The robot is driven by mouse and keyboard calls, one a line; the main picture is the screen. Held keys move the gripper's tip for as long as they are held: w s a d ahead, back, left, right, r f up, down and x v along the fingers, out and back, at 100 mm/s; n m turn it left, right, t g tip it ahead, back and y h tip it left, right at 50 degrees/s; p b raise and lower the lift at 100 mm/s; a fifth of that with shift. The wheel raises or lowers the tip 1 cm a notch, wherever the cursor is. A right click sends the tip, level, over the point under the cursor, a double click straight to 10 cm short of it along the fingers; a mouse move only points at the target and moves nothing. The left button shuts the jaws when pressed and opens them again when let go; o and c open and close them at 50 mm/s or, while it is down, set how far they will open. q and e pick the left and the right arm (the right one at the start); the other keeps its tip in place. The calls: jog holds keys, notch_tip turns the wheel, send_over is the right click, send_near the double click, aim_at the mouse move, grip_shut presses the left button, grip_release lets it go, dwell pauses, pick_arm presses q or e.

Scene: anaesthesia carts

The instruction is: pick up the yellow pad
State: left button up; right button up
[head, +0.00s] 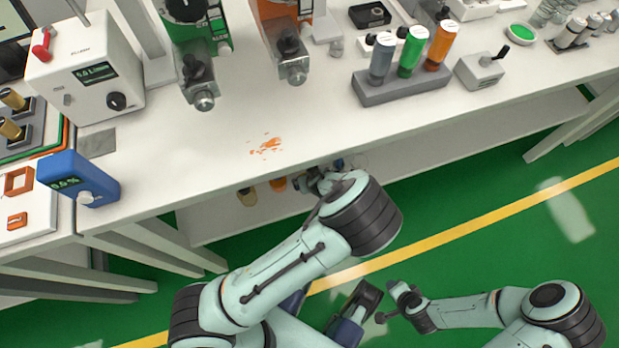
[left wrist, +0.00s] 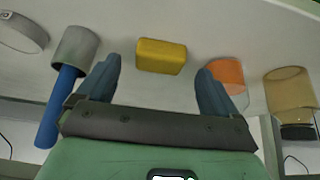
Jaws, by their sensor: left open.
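The yellow pad (left wrist: 161,56) is a small block with rounded edges on the pale shelf in the left wrist view. It lies ahead of my left gripper (left wrist: 158,65), centred between the two blue fingers, which are open with a gap on each side of it. I cannot tell how far beyond the fingertips it is. In the head view my left gripper (head: 322,180) reaches under the table's front edge, and the arm and gripper hide the pad there. My right gripper (head: 388,308) is low over the green floor, away from the table; its jaws are unclear.
In the left wrist view, an orange round item (left wrist: 227,74) and an amber jar (left wrist: 290,90) lie right of the pad. A grey-capped blue cylinder (left wrist: 72,52) lies left. The tabletop edge (head: 250,180) overhangs the shelf. A blue meter (head: 85,180) stands near the edge.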

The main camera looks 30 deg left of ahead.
pick_arm(q)
jog(key=shift+x, duration=0.95)
jog(key=shift+w+a+f+b, duration=0.15)
jog(key=shift+w+f+b, duration=0.05)
jog(key=shift+f+b, duration=0.25)
pick_arm(e)
jog(key=shift+d+f, duration=0.35)
jog(key=shift+f, duration=0.55)
pick_arm(q)
jog(key=c, duration=1)
jog(key=shift+r, duration=0.1)
jog(key=shift+c, duration=0.2)
jog(key=shift+r+p, duration=0.35)
jog(key=shift+r, duration=0.5)
jog(key=s+d+p, duration=0.4)
jog(key=s+d, duration=0.7)
jog(key=d, duration=0.2)
jog(key=shift+s+d, duration=0.35)
jog(key=shift+s, duration=0.05)
pick_arm(e)
jog(key=s+a+r+g, duration=0.1)
jog(key=s+a+r, duration=0.2)
jog(key=s+r, duration=0.2)
jog(key=shift+r+g+y, duration=0.15)
jog(key=shift+g+y, duration=0.15)
jog(key=shift+y, duration=0.1)
